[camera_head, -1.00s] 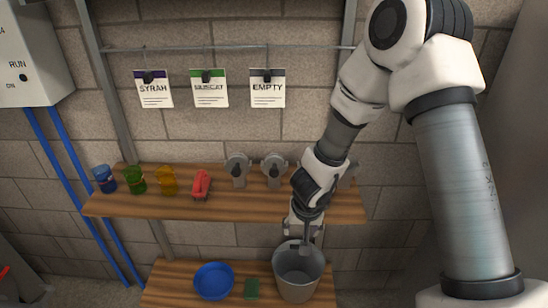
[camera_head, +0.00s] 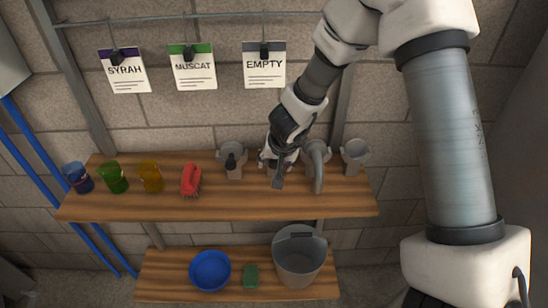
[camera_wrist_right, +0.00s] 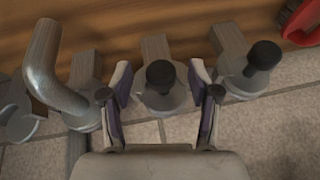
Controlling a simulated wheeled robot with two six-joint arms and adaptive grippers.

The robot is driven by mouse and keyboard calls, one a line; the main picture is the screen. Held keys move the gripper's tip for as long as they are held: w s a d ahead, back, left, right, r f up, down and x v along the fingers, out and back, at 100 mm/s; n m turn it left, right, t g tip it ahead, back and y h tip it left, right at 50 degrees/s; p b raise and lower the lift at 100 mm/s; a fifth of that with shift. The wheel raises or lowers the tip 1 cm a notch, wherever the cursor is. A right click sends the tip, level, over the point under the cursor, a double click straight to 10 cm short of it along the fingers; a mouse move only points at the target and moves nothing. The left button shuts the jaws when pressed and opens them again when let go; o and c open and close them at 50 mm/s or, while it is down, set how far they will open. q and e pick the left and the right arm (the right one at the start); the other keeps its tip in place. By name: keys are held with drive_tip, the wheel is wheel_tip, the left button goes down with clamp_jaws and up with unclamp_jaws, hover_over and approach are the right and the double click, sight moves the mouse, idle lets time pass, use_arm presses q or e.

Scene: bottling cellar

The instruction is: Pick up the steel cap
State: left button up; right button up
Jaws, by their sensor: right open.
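Several grey steel fittings stand on the upper wooden shelf; I cannot tell for sure which is the steel cap. One, a round steel piece with a black knob (camera_wrist_right: 162,98), is between the fingers of my right gripper (camera_wrist_right: 160,75) in the wrist view. The gripper is open, a finger at each side, with small gaps showing. In the head view the right gripper (camera_head: 276,172) is at the upper shelf and largely hides that piece. A similar black-knobbed fitting (camera_head: 233,160) is to its left. A bent steel pipe (camera_head: 317,165) is close on its right. My left gripper is out of view.
Another steel fitting (camera_head: 355,157) stands at the shelf's right end. A red brush (camera_head: 190,180) and yellow, green and blue cups are at the left. Below, a lower shelf (camera_head: 170,261) holds a blue bowl (camera_head: 210,271), a green block (camera_head: 251,276) and a grey bucket (camera_head: 299,265).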

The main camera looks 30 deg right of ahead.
drive_tip(key=shift+x, duration=1)
drive_tip(key=shift+w+d, duration=0.15)
drive_tip(key=shift+w, duration=0.2)
drive_tip(key=shift+s+r, duration=0.15)
drive_tip(key=shift+r, duration=0.05)
drive_tip(key=shift+s+r, duration=0.15)
drive_tip(key=shift+s, duration=0.1)
drive_tip(key=c, duration=0.4)
drive_tip(key=shift+s+a+r, duration=0.1)
drive_tip(key=shift+s+a, duration=0.05)
drive_tip(key=shift+a, duration=0.05)
drive_tip(key=c, duration=0.6)
clamp_jaws()
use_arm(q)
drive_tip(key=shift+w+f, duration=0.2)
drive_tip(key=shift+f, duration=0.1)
